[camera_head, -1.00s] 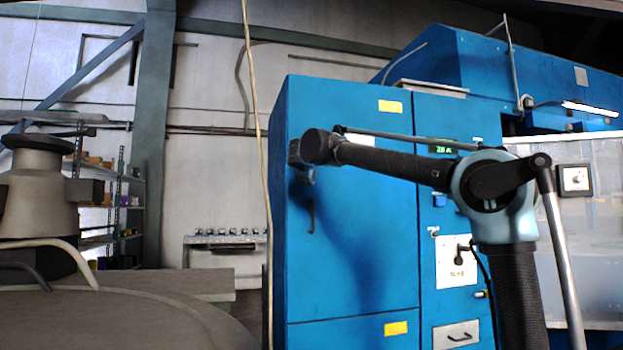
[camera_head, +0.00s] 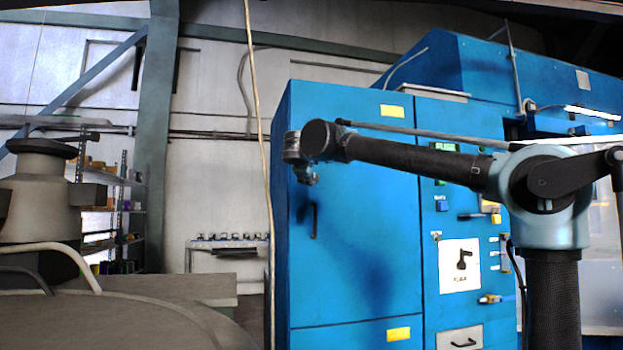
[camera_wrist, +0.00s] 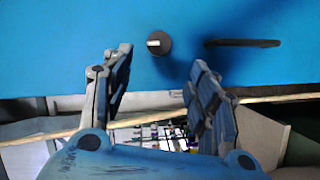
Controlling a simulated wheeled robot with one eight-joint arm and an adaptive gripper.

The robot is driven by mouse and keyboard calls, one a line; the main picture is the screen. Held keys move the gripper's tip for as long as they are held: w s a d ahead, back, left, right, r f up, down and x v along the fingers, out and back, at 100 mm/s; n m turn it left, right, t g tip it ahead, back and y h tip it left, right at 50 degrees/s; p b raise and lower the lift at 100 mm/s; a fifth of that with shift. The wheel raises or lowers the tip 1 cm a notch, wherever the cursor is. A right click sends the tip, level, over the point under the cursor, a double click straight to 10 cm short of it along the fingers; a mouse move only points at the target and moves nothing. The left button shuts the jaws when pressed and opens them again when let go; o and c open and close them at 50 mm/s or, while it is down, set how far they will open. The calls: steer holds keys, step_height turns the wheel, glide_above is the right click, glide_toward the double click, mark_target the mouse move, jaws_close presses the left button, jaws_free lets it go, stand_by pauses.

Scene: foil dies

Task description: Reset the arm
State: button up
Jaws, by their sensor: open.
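My gripper (camera_wrist: 160,88) is open and empty in the wrist view, its two fingers well apart. Beyond the fingers is the blue cabinet face, with a round dark knob (camera_wrist: 158,43) and a dark bar handle (camera_wrist: 242,43). In the head view my arm reaches left across the front of the blue cabinet (camera_head: 350,260). The end of my arm is near the cabinet's left door, above the door handle (camera_head: 314,220). The fingers are too small and dark there to make out. I cannot tell the exact gap between gripper and cabinet.
A control panel with a black rotary switch (camera_head: 463,260) is on the cabinet's right part. A large grey round machine (camera_head: 140,315) fills the lower left. A thin cable (camera_head: 262,150) hangs in front of the cabinet's left edge. Shelving (camera_head: 120,215) stands behind.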

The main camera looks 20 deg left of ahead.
steer(key=w+d+f+m+g+h, duration=0.1)
steer(key=d+f+m+g+h, duration=0.1)
steer(key=d+f, duration=0.6)
steer(key=w+d+f+m+g+h, duration=0.1)
steer(key=d+f+m+h, duration=0.3)
steer(key=d, duration=0.7)
steer(key=w+d+f+m+g, duration=0.1)
steer(key=d+f+g, duration=0.1)
steer(key=d+f, duration=0.65)
steer(key=s+d+f+m+g+h, duration=0.1)
steer(key=s+d+f+m+g, duration=0.3)
steer(key=d+f, duration=0.65)
steer(key=s+d+f+m+g+y, duration=0.1)
steer(key=s+d+f, duration=0.4)
steer(key=s+f, duration=0.3)
steer(key=s+d+f+m+g, duration=0.2)
steer(key=s+d+f, duration=0.3)
steer(key=f, duration=0.4)
steer(key=s+d+f+m+g+y, duration=0.1)
steer(key=s+d+f, duration=0.3)
steer(key=s+f, duration=0.45)
steer(key=s+a+f+m+g+y, duration=0.1)
steer(key=s+f+m+y, duration=0.1)
steer(key=s+f, duration=0.5)
step_height(320, 180, down, 3)
steer(key=shift+a+f+g, duration=0.15)
steer(key=shift+a+g, duration=0.15)
